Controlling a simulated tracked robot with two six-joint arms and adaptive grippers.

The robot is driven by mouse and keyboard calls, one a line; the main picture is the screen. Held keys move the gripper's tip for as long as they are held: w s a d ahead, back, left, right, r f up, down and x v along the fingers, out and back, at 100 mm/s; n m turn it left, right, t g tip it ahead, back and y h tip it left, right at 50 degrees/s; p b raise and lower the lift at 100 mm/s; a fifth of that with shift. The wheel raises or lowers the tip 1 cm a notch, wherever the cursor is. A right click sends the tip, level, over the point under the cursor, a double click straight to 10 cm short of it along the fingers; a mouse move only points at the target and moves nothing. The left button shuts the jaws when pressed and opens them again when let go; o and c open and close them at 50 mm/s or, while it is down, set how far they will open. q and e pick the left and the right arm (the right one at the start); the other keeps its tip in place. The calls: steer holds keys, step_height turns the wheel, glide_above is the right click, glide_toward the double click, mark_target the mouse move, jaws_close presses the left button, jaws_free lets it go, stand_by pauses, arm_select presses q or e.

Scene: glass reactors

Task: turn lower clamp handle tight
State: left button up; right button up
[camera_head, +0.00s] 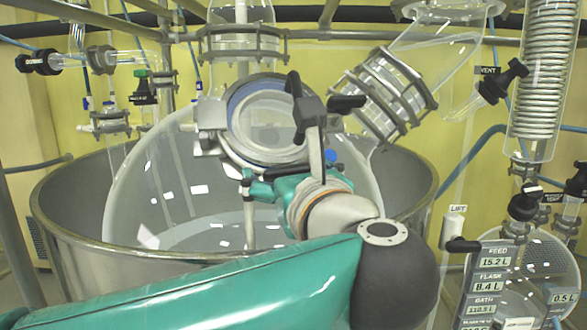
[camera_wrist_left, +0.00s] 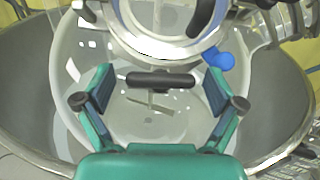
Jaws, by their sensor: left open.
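The round glass port (camera_head: 268,125) has a metal clamp ring on the vessel's front. In the left wrist view, a black bar handle (camera_wrist_left: 160,80) lies level below the port rim (camera_wrist_left: 160,45). My left gripper (camera_wrist_left: 158,88) is open, with one teal finger on each side of this handle and gaps between handle and fingers. My right gripper is not in view.
A wide metal bath (camera_head: 80,265) surrounds the glass vessel (camera_head: 150,180). A blue knob (camera_head: 331,157) sits close to the gripper, right of the port; it also shows in the wrist view (camera_wrist_left: 220,60). A slanted glass neck with a clamp (camera_head: 384,94) rises right. A readout panel (camera_head: 491,285) stands lower right.

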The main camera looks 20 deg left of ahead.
arm_select(q)
steer(key=shift+d, duration=0.15)
steer(key=c, duration=1.1)
steer(key=shift+c, duration=0.2)
